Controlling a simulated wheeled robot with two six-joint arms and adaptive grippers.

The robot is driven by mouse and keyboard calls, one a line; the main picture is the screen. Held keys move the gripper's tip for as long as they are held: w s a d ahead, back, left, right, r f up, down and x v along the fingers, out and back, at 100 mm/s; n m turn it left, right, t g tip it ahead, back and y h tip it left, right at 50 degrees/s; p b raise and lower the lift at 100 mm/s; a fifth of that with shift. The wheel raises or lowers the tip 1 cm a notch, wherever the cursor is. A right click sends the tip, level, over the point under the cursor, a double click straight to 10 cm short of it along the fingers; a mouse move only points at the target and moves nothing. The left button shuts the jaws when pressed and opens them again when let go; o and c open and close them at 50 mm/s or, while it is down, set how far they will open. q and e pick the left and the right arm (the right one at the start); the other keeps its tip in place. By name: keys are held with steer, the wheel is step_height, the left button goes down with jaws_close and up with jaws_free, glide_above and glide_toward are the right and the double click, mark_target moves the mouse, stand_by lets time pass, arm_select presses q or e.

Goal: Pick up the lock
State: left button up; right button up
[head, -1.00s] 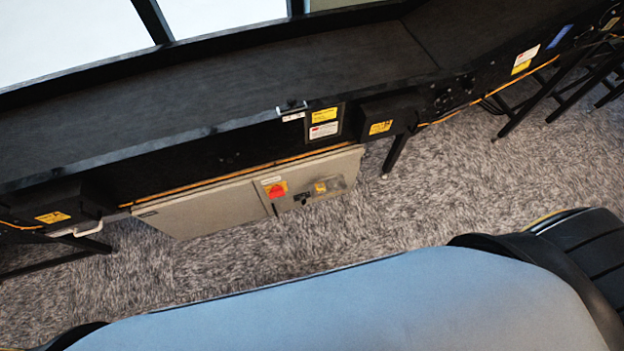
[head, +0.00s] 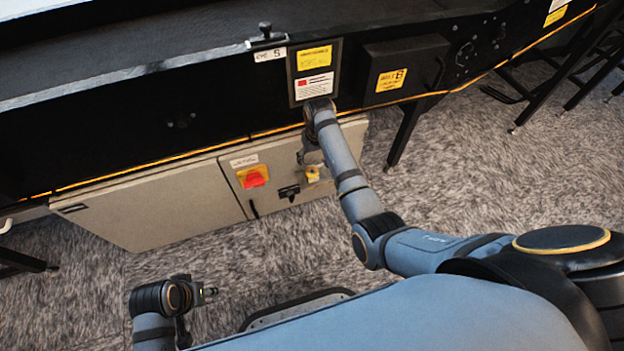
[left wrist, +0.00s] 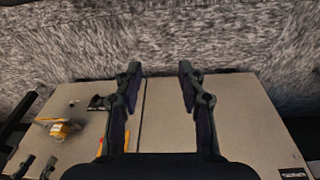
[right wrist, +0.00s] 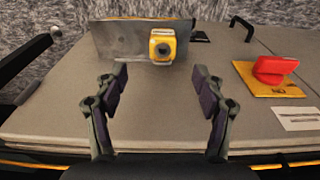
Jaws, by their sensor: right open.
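The lock is a small yellow block with a dark round face, in front of a grey see-through plate, on the cabinet. It shows in the right wrist view (right wrist: 162,46), small in the head view (head: 312,174) and at the left in the left wrist view (left wrist: 60,130). My right gripper (right wrist: 160,76) is open and empty, its fingertips just short of the lock, which lies between and beyond them. In the head view it is over the cabinet's right part. My left gripper (left wrist: 159,73) is open and empty, apart from the lock.
The beige cabinet (head: 150,208) hangs under the black conveyor (head: 130,110). A red switch on a yellow plate (right wrist: 275,72) sits right of the lock in the right wrist view. A black box (head: 400,72) is mounted to the right. Carpet (head: 470,180) is clear in front.

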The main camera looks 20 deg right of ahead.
steer(key=b, duration=0.2)
glide_above(312, 173)
steer(key=s, duration=0.1)
steer(key=f, duration=0.4)
steer(key=shift+s+d+f, duration=0.2)
steer(key=shift+f, duration=0.15)
arm_select(q)
steer(key=f, duration=0.2)
steer(key=d+t, duration=0.1)
steer(key=shift+w+f, duration=0.35)
steer(key=shift+f, duration=0.05)
arm_select(e)
steer(key=shift+f, duration=0.1)
steer(key=f, duration=0.1)
steer(key=f+b, duration=0.2)
steer(key=shift+w+a, duration=0.2)
steer(key=shift+w, duration=0.05)
steer(key=shift+w+f+b, duration=0.2)
steer(key=shift+f+b, duration=0.45)
steer(key=shift+f, duration=0.45)
arm_select(q)
steer(key=w+f+t, duration=0.1)
steer(key=w+d+f+t+h, duration=0.1)
steer(key=t, duration=0.1)
steer(key=shift+w+f, duration=0.1)
steer(key=shift+f, duration=0.05)
arm_select(e)
steer(key=c, duration=1.3)
steer(key=shift+c, duration=0.2)
